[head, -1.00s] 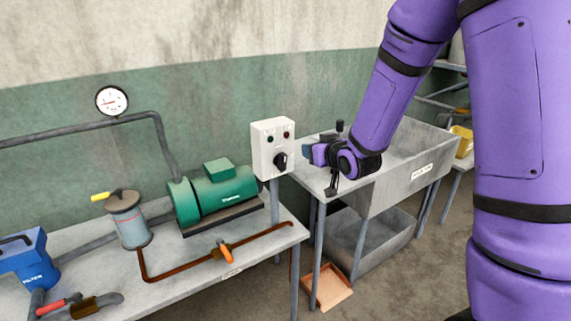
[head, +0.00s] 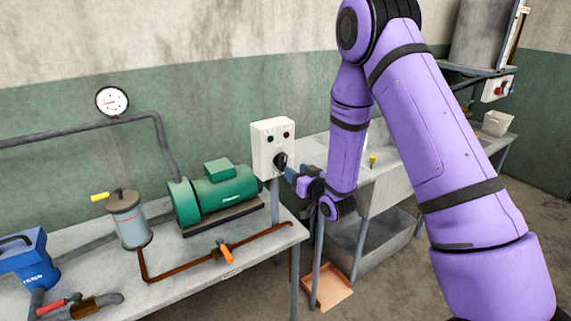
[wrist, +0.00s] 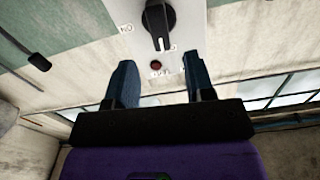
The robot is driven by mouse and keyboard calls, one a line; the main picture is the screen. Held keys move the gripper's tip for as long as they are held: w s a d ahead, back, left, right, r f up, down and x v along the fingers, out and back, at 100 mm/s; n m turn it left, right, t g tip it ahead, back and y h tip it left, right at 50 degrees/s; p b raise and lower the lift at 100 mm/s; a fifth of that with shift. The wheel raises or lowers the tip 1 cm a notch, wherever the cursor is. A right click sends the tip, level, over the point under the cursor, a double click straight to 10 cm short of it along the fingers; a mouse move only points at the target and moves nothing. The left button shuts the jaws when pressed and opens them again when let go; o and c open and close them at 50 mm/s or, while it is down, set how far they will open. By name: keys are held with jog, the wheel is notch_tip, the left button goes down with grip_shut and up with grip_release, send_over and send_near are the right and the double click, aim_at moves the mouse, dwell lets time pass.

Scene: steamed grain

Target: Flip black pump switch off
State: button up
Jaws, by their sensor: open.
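The black pump switch (head: 280,160) is a rotary knob on the front of a white control box (head: 268,141), which stands on a post beside the green pump. In the wrist view the black knob (wrist: 158,22) is at the top, its white pointer line aimed down the picture toward a partly hidden label. My gripper (head: 289,172) is at the lower right of the knob in the head view. In the wrist view its two blue-grey fingers (wrist: 160,82) are apart, with the knob beyond the tips, roughly between them. No contact shows.
The green pump (head: 210,192) sits on the left table (head: 190,275) with pipes, a grey canister (head: 128,218) and a blue filter unit (head: 28,262). A metal sink bench (head: 385,180) is on the right. An orange tray (head: 328,287) lies below.

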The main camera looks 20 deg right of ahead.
aim_at(285, 162)
jog(key=x, duration=0.6)
jog(key=shift+w, duration=0.35)
jog(key=shift+c, duration=0.5)
grip_shut()
jog(key=shift+a+n, duration=0.1)
jog(key=shift+n, duration=0.5)
jog(key=shift+o, duration=0.5)
grip_release()
jog(key=shift+s, duration=0.1)
